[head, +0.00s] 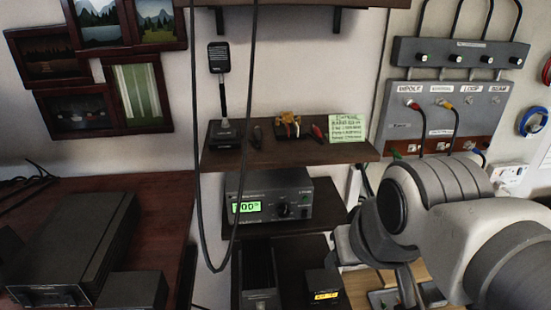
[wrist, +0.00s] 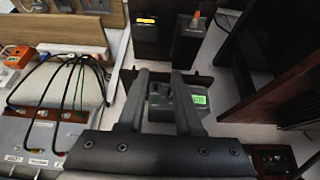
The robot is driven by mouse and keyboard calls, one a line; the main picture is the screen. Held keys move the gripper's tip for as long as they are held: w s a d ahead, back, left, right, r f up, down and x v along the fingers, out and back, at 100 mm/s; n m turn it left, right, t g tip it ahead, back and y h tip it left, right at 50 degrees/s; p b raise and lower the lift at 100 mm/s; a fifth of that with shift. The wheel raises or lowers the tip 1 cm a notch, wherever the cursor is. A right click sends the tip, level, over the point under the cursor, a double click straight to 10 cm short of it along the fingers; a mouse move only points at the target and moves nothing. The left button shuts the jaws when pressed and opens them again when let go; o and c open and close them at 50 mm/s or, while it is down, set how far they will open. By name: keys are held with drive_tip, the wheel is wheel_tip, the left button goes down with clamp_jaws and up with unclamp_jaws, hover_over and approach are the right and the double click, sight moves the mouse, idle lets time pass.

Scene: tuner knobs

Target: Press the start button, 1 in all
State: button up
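The tuner (head: 272,190) is a dark box on the middle shelf in the head view, with a lit green display (head: 246,207), a round knob (head: 282,210) and small controls on its front. None of these is readable to me as the start button. In the wrist view, the tuner's front (wrist: 172,92) and green display (wrist: 200,99) show between and just beyond my gripper's fingers. My gripper (wrist: 162,75) is open and empty, with a gap between its two fingers. I cannot tell whether either finger touches anything. In the head view my arm covers the lower right.
A shelf (head: 290,153) with a microphone (head: 218,70) and a green note (head: 347,127) is above the tuner. A black cable (head: 195,130) loops down in front of its left side. A cabled switch panel (head: 448,118) is on the right. A box with a yellow display (head: 326,295) is below.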

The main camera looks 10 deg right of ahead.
clamp_jaws()
idle(1.4)
